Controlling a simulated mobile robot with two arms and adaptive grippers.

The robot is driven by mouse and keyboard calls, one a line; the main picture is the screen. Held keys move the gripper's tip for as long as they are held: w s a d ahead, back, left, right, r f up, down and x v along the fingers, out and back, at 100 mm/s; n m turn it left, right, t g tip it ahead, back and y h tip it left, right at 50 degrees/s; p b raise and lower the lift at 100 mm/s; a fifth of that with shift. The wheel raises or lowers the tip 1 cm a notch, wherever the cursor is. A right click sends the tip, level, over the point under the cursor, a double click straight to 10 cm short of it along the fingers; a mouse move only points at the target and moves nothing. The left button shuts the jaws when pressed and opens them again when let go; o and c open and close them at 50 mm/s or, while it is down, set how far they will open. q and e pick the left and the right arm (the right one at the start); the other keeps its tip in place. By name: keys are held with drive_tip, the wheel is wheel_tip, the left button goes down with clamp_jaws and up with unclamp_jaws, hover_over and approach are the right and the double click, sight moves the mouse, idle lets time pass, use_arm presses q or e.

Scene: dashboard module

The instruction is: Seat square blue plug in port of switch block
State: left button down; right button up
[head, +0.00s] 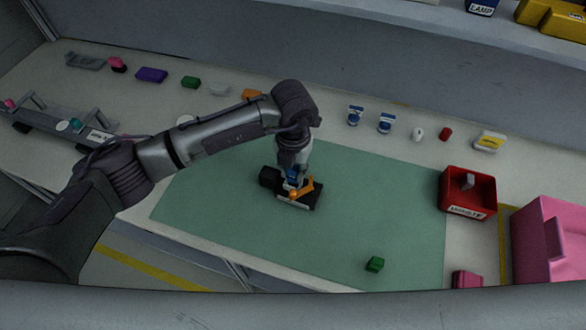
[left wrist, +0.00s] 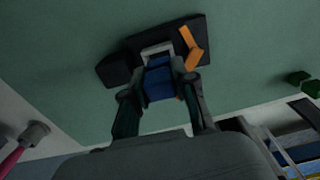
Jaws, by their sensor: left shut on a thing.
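The switch block (head: 310,197) is a dark block with an orange lever, lying on the green mat (head: 370,215). It also shows in the left wrist view (left wrist: 122,68). My left gripper (head: 290,183) points down over the block and is shut on the square blue plug (left wrist: 158,82). The plug's far end meets a light grey part of the block; the picture does not show how deep it sits. The orange lever (left wrist: 188,48) is right beside the plug and the right finger. The port is hidden behind the plug. My right gripper is not in view.
A green block (head: 374,263) lies on the mat at the front right. A red bin (head: 468,193) and a pink box (head: 550,245) stand at the right. Small parts line the back of the table. The mat around the switch block is clear.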

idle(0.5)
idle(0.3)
use_arm(q)
drive_tip(key=shift+f+b, duration=1.45)
drive_tip(key=shift+b, duration=0.25)
drive_tip(key=c, duration=0.8)
unclamp_jaws()
drive_tip(key=shift+c, duration=0.2)
wheel_tip(320, 180, up, 12)
drive_tip(key=shift+r, duration=0.1)
